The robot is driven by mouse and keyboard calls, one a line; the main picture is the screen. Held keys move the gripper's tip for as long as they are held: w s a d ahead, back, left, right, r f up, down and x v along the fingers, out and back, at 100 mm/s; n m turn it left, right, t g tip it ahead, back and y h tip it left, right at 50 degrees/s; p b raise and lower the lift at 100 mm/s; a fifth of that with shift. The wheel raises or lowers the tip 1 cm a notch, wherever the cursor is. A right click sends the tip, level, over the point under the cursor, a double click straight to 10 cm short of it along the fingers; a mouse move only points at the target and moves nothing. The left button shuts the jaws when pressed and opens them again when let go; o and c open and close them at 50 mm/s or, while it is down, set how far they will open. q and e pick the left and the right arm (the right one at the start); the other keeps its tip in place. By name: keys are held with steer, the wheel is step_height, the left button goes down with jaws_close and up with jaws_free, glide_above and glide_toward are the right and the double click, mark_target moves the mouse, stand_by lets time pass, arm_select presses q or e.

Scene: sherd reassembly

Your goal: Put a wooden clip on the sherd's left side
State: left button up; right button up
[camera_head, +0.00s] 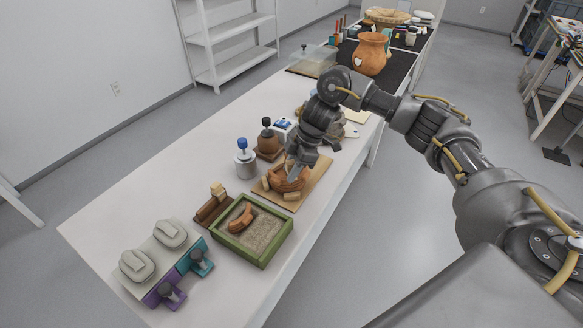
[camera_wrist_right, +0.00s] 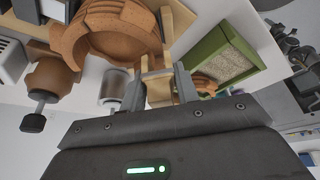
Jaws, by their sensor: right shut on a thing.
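The partly rebuilt orange-brown pot (camera_head: 287,179) stands on a wooden board (camera_head: 318,178); it fills the top of the right wrist view (camera_wrist_right: 105,30). Light wooden clips sit at its side, one at left (camera_head: 265,183) and one at front (camera_head: 292,196). My right gripper (camera_head: 294,164) is over the pot. In the right wrist view it is shut on a pale wooden clip (camera_wrist_right: 159,88), close to the pot's wall; I cannot tell whether they touch. A loose curved sherd (camera_head: 241,217) lies in the green sand tray (camera_head: 263,262). My left gripper is not in view.
A brown holder (camera_head: 208,213) with a wooden piece stands beside the tray. A blue-topped grey jar (camera_head: 245,162) and a brown pot with a black knob (camera_head: 268,143) stand left of the board. Grey pads (camera_head: 136,265) lie at the near left. The table's left side is clear.

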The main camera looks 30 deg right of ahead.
mark_target(291, 162)
steer(key=shift+p, duration=0.8)
stand_by(0.9)
steer(key=shift+f, duration=0.7)
stand_by(0.8)
stand_by(0.4)
steer(key=o, duration=0.8)
steer(key=shift+c, duration=0.2)
steer(key=shift+r+p, duration=2.3)
steer(key=shift+p, duration=0.15)
